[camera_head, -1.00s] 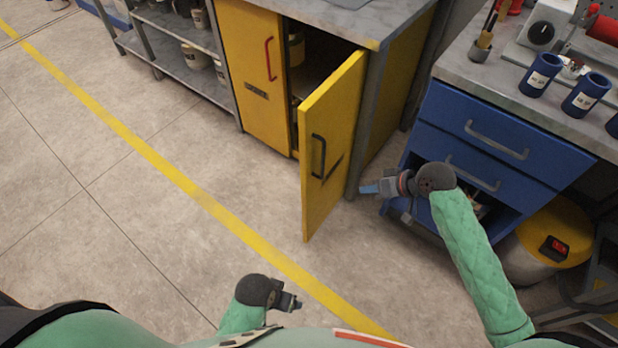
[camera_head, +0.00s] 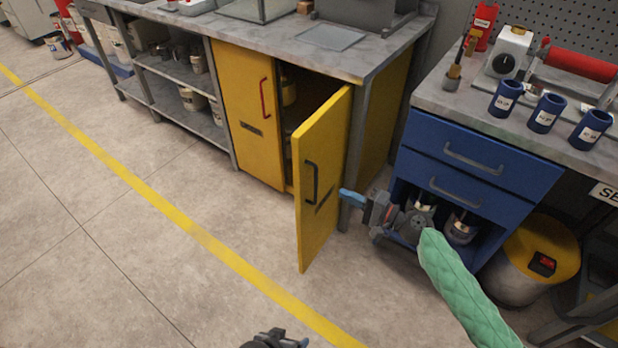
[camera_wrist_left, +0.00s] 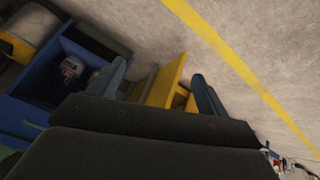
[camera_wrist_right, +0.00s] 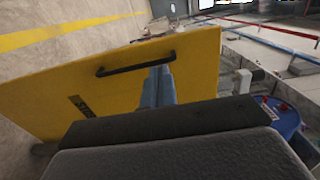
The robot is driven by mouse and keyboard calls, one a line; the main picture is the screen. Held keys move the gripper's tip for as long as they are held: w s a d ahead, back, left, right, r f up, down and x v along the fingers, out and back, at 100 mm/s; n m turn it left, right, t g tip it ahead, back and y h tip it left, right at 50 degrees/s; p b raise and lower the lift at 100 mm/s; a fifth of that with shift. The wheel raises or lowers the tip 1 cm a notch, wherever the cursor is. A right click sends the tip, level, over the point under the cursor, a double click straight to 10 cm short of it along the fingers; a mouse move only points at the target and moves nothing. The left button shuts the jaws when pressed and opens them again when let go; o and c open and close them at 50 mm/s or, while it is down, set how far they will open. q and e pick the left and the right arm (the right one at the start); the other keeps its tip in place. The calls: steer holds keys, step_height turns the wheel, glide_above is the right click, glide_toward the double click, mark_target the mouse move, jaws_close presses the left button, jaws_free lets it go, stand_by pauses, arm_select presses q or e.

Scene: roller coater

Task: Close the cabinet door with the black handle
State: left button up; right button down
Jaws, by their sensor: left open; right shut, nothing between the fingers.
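The yellow cabinet door with the black handle (camera_head: 312,182) stands ajar in the head view, swung out from the cabinet. Its handle side faces my right arm. My right gripper (camera_head: 346,193) is shut and empty on that side, close to the door's face. In the right wrist view the shut fingertips (camera_wrist_right: 158,82) show in front of the door (camera_wrist_right: 110,95), just below its handle (camera_wrist_right: 135,66); I cannot tell whether they touch. My left gripper (camera_head: 284,341) is low at the bottom edge, away from the door; its open fingers (camera_wrist_left: 160,85) show in the left wrist view.
A shut yellow door with a red handle (camera_head: 265,98) is beside the opening. A blue drawer unit (camera_head: 480,160) with an open lower shelf stands close to my right gripper. A yellow-topped drum (camera_head: 535,255) is at the right. The floor at the left is clear.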

mark_target(300, 173)
steer(key=p+x, duration=0.3)
steer(key=x, duration=0.8)
steer(key=shift+w+a+r, duration=0.1)
steer(key=shift+w+a, duration=0.15)
steer(key=shift+a, duration=0.05)
arm_select(q)
step_height(300, 173, up, 15)
steer(key=s+a+g, duration=0.1)
steer(key=shift+s+a+f+g, duration=0.2)
steer(key=shift+s+a+g, duration=0.1)
steer(key=shift+g, duration=0.1)
arm_select(e)
steer(key=shift+w+a, duration=0.25)
steer(key=shift+a, duration=0.2)
steer(key=shift+a, duration=0.1)
